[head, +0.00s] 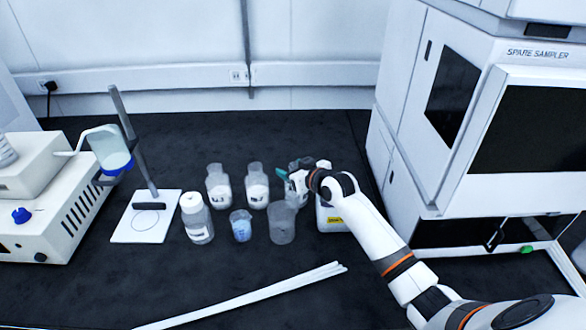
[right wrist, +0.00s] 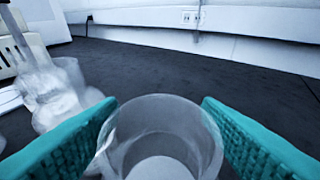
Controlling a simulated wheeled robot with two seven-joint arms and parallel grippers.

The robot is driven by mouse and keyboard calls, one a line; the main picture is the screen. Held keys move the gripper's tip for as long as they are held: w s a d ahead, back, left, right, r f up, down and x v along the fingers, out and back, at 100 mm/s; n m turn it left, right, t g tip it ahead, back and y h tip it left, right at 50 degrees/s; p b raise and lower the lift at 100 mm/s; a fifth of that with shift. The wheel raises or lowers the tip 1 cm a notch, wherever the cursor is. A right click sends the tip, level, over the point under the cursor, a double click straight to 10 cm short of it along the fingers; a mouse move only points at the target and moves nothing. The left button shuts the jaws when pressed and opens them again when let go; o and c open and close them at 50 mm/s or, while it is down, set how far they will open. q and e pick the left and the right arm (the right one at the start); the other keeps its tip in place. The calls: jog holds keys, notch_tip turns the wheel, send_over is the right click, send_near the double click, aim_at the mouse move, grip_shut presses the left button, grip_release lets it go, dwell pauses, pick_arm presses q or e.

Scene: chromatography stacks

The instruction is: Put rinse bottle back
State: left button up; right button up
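My right gripper (head: 288,174), with teal fingers, is at the right end of the back row of bottles. It is shut on a clear, open-topped bottle (head: 297,187), apparently the rinse bottle. In the right wrist view this bottle (right wrist: 160,140) sits between both fingers (right wrist: 160,108), sharp while its surroundings are blurred, with something pale inside. The gripper hides part of it in the head view, and I cannot tell whether its base touches the bench. Two similar labelled clear bottles, one at left (head: 218,186) and one nearer (head: 257,187), stand beside it. My left gripper is not in view.
A clear beaker (head: 283,223), a small blue-filled beaker (head: 241,226) and a white-topped bottle (head: 198,219) stand in front. A yellow-labelled white container (head: 331,215) is at right. White rods (head: 250,298) lie nearer. A stand (head: 144,219) is at left, the sampler (head: 480,110) at right.

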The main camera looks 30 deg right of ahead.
jog(key=shift+r, duration=0.2)
jog(key=v, duration=1.2)
